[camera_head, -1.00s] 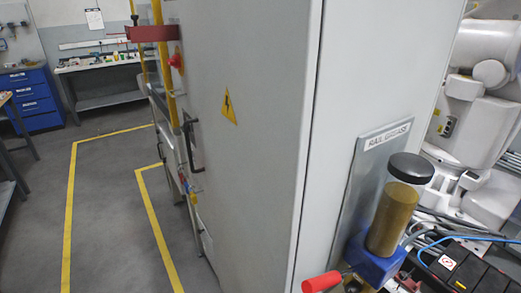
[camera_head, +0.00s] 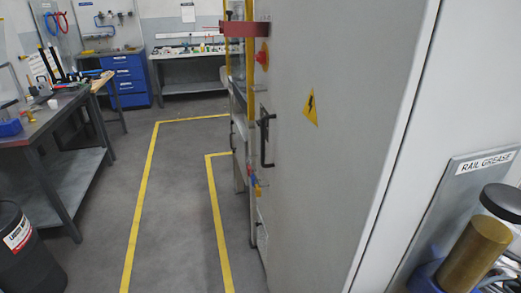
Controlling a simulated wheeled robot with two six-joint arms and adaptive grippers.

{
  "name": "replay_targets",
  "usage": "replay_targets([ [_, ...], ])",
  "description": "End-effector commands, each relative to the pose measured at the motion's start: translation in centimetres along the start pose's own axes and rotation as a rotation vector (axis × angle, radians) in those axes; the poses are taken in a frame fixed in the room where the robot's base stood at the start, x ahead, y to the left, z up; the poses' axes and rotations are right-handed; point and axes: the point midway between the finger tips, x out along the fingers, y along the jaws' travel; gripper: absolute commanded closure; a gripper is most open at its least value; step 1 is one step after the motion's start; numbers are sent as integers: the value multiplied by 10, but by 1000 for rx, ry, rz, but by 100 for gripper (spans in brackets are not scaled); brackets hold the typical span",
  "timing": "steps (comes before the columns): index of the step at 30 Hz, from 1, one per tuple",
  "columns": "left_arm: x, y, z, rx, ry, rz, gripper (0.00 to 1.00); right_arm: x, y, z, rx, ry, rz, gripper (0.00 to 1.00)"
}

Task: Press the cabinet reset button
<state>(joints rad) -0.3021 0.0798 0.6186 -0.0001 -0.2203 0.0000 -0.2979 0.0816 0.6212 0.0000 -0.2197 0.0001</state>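The grey cabinet (camera_head: 330,185) stands close on the right side of the head view, its front seen at a steep slant. A red button on a yellow base (camera_head: 262,56) sits high on its front, near the far edge; whether it is the reset button I cannot tell. A black handle (camera_head: 266,138) is below it, and a yellow warning triangle (camera_head: 311,107) is nearer to me. Neither of my grippers shows in the head view.
A rail grease unit (camera_head: 470,255) is at the lower right. A workbench (camera_head: 60,125) and a dark drum (camera_head: 25,255) stand on the left. A blue drawer unit (camera_head: 124,82) is at the back. The floor (camera_head: 185,190) between bench and cabinet is clear, with yellow lines.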

Motion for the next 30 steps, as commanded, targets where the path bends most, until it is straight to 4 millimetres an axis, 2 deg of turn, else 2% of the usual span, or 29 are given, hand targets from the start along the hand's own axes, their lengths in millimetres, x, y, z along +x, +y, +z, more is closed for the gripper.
replay_targets([
  [3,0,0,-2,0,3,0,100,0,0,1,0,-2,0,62],
  [10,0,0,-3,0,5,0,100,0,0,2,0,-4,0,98],
  [11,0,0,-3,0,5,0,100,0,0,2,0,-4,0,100],
  [30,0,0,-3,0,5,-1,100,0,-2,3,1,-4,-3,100],
])
